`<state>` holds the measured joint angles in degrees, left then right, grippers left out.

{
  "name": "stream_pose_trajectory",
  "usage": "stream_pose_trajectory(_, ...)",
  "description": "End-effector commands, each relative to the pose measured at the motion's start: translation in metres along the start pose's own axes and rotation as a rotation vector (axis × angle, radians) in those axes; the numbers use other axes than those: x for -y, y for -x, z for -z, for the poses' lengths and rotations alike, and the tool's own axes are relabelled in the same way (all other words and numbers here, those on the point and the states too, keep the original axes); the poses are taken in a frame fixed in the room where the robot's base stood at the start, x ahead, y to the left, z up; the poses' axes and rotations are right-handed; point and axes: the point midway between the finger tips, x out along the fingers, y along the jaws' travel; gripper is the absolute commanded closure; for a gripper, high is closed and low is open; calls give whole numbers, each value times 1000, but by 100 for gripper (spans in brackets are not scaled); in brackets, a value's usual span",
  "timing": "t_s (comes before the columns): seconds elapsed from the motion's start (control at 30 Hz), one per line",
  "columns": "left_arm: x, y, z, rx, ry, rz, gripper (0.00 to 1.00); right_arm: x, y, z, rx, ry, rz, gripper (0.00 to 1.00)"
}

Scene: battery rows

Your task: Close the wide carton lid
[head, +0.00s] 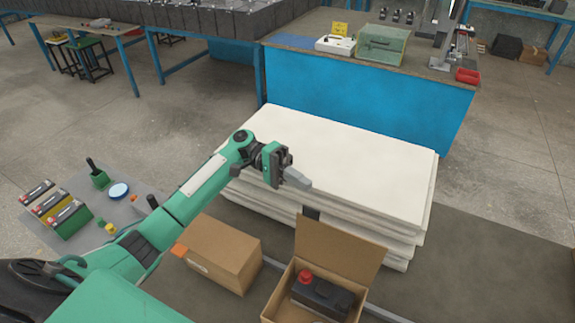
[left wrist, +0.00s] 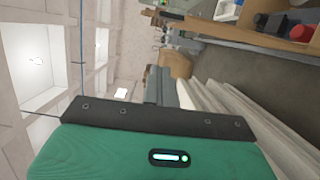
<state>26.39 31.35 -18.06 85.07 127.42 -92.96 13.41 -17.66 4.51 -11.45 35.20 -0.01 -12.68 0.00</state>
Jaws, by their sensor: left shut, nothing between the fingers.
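An open brown carton (head: 275,298) stands at the bottom, right of centre, in the head view. Its lid (head: 338,252) is hinged at the far side and stands up, tilted back. Inside lies a dark device with a red knob (head: 320,295). My left gripper (head: 297,181) is shut and empty, above the white stack, beyond the lid and apart from it. Its shut fingers also show in the left wrist view (left wrist: 160,87). The carton's near side is cut off by the frame edge. My right gripper is not in view.
A closed brown carton (head: 222,250) stands left of the open one. A stack of white boards (head: 345,150) lies behind both. A grey mat (head: 75,205) at the left holds several batteries and small items. A blue-fronted workbench (head: 365,100) stands beyond.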

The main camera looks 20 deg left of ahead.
Motion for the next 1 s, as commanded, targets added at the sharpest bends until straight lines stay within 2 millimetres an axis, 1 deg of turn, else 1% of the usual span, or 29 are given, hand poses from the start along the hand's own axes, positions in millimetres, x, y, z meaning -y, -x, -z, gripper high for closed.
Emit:
stream_pose_trajectory(0.03,-6,-12,-1,3,1,-2,100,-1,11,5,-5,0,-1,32)
stream_pose_trajectory(0.13,-6,-34,-1,2,0,-2,100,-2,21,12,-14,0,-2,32)
stream_pose_trajectory(0.3,-3,-37,-23,0,2,1,100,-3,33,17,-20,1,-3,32)
stream_pose_trajectory(0.5,-1,-41,-36,-1,0,1,100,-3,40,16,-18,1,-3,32)
stream_pose_trajectory(1.0,0,-42,-38,-1,-4,1,100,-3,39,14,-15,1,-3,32)
